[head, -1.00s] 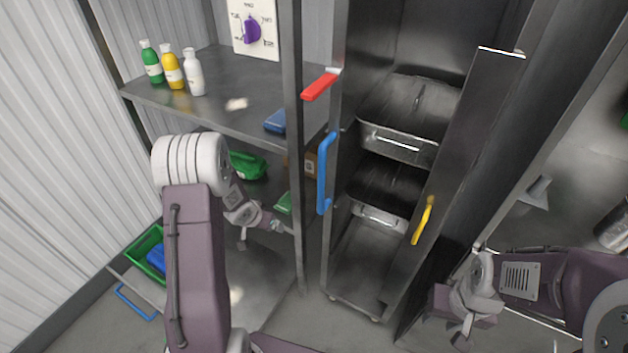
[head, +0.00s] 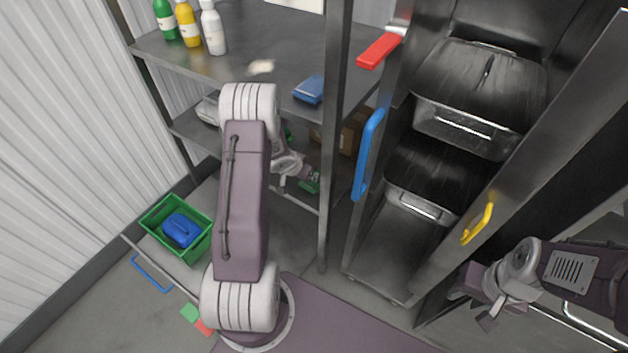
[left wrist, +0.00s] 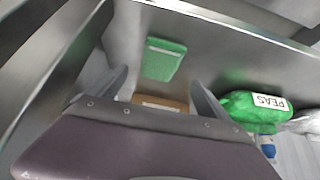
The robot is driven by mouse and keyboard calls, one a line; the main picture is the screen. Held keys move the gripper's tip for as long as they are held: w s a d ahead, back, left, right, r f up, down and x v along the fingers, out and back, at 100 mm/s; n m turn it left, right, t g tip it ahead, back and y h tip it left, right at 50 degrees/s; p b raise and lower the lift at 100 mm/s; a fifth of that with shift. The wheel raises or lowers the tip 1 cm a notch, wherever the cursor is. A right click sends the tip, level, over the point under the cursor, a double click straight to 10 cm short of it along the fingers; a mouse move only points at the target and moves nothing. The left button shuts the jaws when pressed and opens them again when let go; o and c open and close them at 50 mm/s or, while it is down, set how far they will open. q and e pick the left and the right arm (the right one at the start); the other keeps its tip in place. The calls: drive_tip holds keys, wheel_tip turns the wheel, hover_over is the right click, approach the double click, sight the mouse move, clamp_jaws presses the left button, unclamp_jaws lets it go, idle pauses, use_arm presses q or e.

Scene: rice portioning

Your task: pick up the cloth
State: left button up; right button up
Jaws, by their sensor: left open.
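A flat green folded piece that looks like the cloth (left wrist: 163,60) lies on the lower shelf, straight ahead of my left gripper in the left wrist view. It also shows in the head view as a small green patch (head: 310,183), partly hidden. My left gripper (left wrist: 160,88) is open and empty, its two fingers to either side of the line to the cloth. I cannot tell how far apart they and the cloth are. My right gripper (head: 477,307) hangs low at the right, away from the cloth; its jaws are unclear.
A green bag marked PEAS (left wrist: 255,110) lies right of the cloth, and a cardboard box (left wrist: 160,102) is near it. The shelf post (head: 335,150) stands close to my left gripper. A cabinet with a blue handle (head: 368,155) and steel pans (head: 465,130) is right.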

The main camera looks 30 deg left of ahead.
use_arm(q)
drive_tip(key=shift+x, duration=0.8)
drive_tip(key=b+x, duration=0.2)
drive_tip(key=x, duration=0.2)
drive_tip(key=shift+f, duration=0.4)
drive_tip(key=shift+w+f, duration=0.15)
drive_tip(key=shift+w, duration=0.05)
use_arm(e)
wheel_tip(320, 180, down, 3)
drive_tip(key=shift+w+r, duration=0.1)
drive_tip(key=shift+r, duration=0.1)
use_arm(q)
drive_tip(key=c, duration=1.5)
